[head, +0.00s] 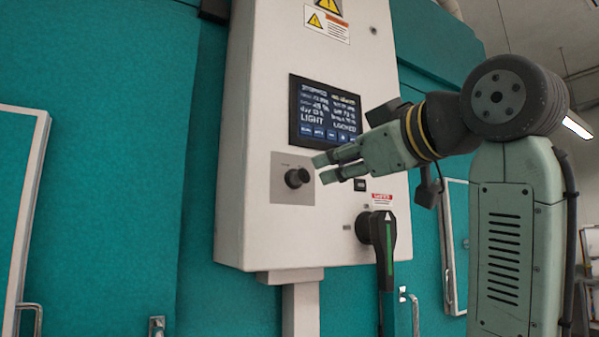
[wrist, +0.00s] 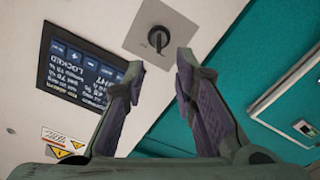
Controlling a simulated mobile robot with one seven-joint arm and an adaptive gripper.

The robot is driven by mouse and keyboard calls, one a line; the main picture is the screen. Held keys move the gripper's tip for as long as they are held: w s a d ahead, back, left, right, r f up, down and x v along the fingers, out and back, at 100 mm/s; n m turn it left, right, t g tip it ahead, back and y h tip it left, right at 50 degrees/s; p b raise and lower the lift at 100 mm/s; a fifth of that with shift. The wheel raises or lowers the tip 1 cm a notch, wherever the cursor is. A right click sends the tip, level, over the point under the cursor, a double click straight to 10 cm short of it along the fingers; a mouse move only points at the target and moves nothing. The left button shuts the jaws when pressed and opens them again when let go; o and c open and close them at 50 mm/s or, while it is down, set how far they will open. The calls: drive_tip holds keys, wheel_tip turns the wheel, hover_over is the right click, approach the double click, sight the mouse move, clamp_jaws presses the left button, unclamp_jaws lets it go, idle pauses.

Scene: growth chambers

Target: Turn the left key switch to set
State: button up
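The key switch (head: 297,178) is a black knob on a square grey plate (head: 292,196), low on the left of the white control box. In the wrist view the key switch (wrist: 158,38) shows on its plate, just beyond the gap between my fingertips. My gripper (head: 322,168) is beside the knob, to its right in the head view, and apart from it. In the wrist view my gripper (wrist: 162,68) is open with nothing between its fingers. Only one key switch is clearly visible.
A dark screen (head: 325,112) reading "LIGHT" and "LOCKED" is above the key switch on the white control box (head: 262,90). A black rotary handle (head: 385,235) sticks out below my gripper. Teal chamber walls (head: 120,200) stand either side.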

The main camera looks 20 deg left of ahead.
sight(308, 173)
drive_tip(key=p+x, duration=0.3)
drive_tip(key=x, duration=0.7)
drive_tip(key=shift+w, duration=0.15)
drive_tip(key=shift+c, duration=0.3)
clamp_jaws()
